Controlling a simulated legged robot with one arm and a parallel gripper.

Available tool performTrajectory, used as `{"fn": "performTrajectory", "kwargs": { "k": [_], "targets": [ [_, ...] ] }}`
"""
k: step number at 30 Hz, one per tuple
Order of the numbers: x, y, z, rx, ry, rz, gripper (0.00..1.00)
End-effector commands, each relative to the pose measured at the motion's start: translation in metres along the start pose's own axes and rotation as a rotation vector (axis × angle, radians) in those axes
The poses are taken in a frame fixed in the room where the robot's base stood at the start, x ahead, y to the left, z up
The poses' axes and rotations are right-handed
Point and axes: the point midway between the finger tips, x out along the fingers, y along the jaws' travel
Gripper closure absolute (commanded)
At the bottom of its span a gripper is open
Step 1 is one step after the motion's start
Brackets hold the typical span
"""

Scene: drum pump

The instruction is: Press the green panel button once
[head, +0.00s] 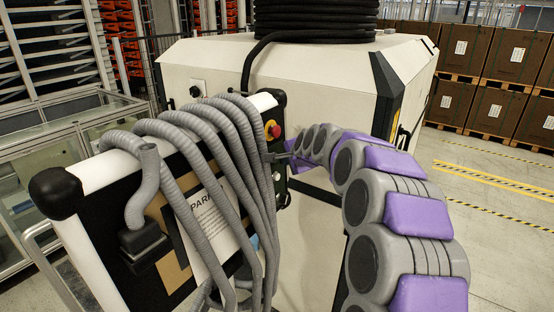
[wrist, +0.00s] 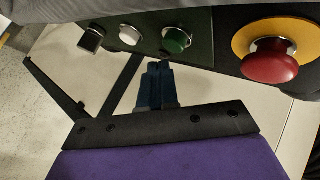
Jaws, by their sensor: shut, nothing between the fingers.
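The green button (wrist: 176,40) sits on a dark control panel (wrist: 206,52) at the top of the wrist view, between a white button (wrist: 130,35) and a red emergency stop on a yellow ring (wrist: 270,62). My gripper (wrist: 158,66) is shut and empty, its dark blue fingers pointing up at the panel. The fingertips are just below and slightly left of the green button in the picture; I cannot tell whether they touch the panel. In the head view my gripper (head: 276,157) is at the panel edge, mostly hidden, and the green button cannot be made out.
A black selector knob (wrist: 91,39) is left of the white button. In the head view grey corrugated hoses (head: 220,125) drape over the framed board beside the panel, near the red stop (head: 273,129). A large white cabinet (head: 320,75) stands behind. Open floor lies right.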

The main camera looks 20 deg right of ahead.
Motion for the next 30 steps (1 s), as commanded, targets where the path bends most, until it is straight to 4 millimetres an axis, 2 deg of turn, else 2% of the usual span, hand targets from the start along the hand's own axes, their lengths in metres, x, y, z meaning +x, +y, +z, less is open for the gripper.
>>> {"fn": "performTrajectory", "kwargs": {
  "k": [30],
  "targets": [
    [0.0053, -0.006, 0.0059, 0.0, 0.0, 0.001, 1.0]
  ]
}}
